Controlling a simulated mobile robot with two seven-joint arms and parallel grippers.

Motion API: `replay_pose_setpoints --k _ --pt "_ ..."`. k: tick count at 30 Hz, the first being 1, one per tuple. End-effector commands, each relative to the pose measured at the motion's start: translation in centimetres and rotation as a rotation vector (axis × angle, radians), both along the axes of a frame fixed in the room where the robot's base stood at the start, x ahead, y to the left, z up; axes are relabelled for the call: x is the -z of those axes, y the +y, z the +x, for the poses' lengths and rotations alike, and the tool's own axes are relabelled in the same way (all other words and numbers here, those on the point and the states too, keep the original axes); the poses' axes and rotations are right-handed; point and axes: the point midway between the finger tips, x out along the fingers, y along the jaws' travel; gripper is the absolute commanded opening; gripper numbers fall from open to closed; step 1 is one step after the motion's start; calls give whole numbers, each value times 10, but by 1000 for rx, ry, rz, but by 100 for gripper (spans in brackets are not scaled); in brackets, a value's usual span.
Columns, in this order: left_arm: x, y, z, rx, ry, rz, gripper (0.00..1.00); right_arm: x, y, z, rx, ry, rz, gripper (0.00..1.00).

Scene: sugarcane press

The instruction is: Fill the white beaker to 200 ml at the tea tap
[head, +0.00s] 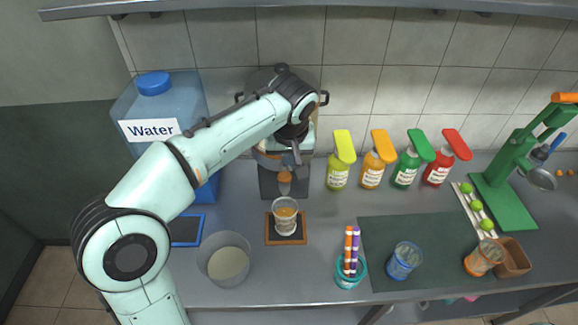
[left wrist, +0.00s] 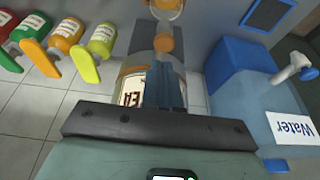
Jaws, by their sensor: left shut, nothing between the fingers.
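The white beaker (head: 285,226), clear with pale markings, stands upright on a brown-edged mat (head: 271,240) below the tea tap and holds some amber liquid; the level against its marks is too small to read. Part of it shows at the top of the left wrist view (left wrist: 166,12). The tea tap (head: 284,178) has an orange part, also seen in the left wrist view (left wrist: 164,43). The tea dispenser (head: 262,80) is largely hidden behind my left arm. My left gripper (left wrist: 166,86) is shut and empty, in front of the dispenser at the tap. My right gripper is not in view.
A blue Water container (head: 150,105) stands left of the dispenser. Several syrup bottles (head: 372,170) line the wall to the right. A grey container (head: 228,262), a straw cup (head: 348,274), a blue glass (head: 404,260), an orange glass (head: 484,258) and a green press (head: 508,165) occupy the counter.

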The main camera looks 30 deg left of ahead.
Motion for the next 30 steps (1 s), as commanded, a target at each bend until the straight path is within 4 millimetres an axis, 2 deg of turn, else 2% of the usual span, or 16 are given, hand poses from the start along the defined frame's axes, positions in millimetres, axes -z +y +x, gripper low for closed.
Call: replay_pose_setpoints --k 1,3,9,30 --pt "-13 -3 -2 2 -7 -1 0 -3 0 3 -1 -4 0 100" --pt "-23 -5 -5 3 -6 -2 0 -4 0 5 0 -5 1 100" --pt "-40 -8 -10 2 -4 -1 0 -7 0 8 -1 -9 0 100" --pt "-42 -8 -11 2 -4 -1 0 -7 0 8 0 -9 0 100"
